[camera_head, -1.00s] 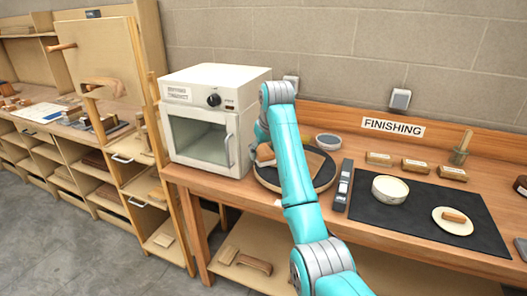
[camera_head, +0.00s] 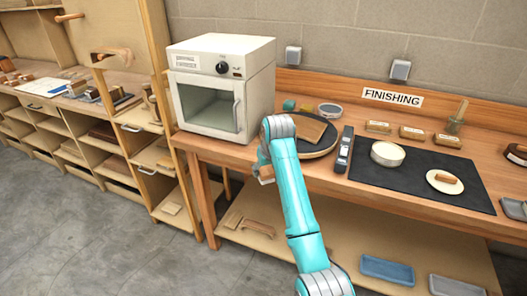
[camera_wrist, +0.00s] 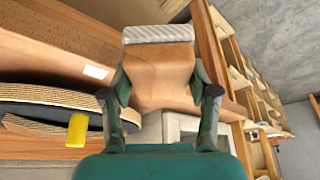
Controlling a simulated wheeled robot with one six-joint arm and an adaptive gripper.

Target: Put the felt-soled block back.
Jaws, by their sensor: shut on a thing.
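My gripper (camera_wrist: 160,93) is shut on the felt-soled block (camera_wrist: 160,68), a tan wooden block with a pale grey, textured sole. In the wrist view the two fingers grip its sides and the sole faces the top of the picture. In the head view the block (camera_head: 265,173) shows small at the end of my teal arm, by the front edge of the bench (camera_head: 400,190) and left of the round black board. The arm hides part of it.
A white cabinet oven (camera_head: 215,90) stands left on the bench. The round black board (camera_head: 328,148) carries a brown panel (camera_head: 302,130). A black mat (camera_head: 440,203) holds a bowl (camera_head: 387,153) and a plate. A lower shelf (camera_head: 340,245) has open room.

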